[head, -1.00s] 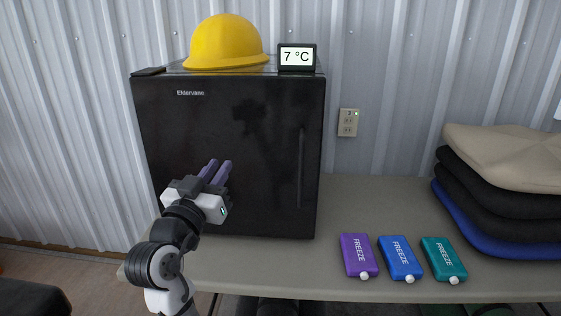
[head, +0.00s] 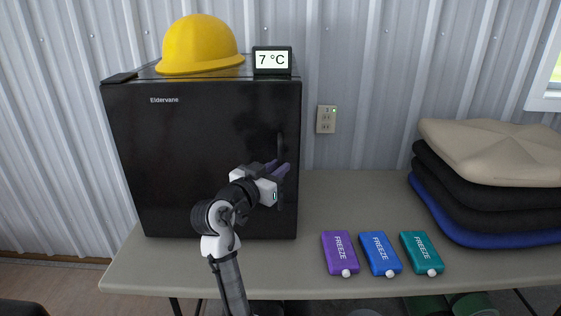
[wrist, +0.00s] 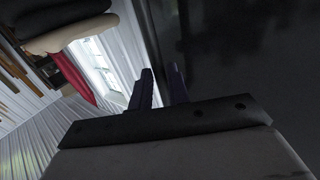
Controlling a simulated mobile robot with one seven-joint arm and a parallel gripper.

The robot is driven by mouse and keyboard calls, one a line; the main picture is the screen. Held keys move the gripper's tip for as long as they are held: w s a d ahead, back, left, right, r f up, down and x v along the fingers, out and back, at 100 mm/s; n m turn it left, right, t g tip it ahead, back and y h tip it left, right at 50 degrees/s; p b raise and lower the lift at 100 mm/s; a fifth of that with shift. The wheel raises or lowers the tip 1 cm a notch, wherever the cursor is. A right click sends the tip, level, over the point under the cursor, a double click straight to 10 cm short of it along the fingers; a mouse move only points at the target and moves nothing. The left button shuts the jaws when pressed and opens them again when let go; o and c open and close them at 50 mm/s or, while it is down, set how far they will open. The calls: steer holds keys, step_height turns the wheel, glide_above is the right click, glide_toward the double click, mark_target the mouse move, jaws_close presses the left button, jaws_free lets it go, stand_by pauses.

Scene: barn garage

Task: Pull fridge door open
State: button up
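The black fridge (head: 180,150) stands on the table against the wall, and its door looks shut. Its dark vertical handle (head: 281,144) is near the right edge of the door. My gripper (head: 280,168) is at the handle, with its purple fingers overlapping the lower part of it. In the wrist view my gripper (wrist: 160,88) shows two fingers slightly apart, beside the dark door (wrist: 240,60). I cannot tell whether the fingers touch the handle. The handle's lower part is mostly hidden by my gripper.
A yellow hard hat (head: 198,45) and a temperature display (head: 272,60) reading 7 °C sit on the fridge. Purple (head: 340,253), blue (head: 380,254) and teal (head: 421,253) freeze packs lie to the right. Folded cushions (head: 490,180) are stacked farther right.

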steer(key=shift+x, duration=0.95)
steer(key=shift+c, duration=0.2)
jaws_close()
steer(key=shift+s, duration=0.2)
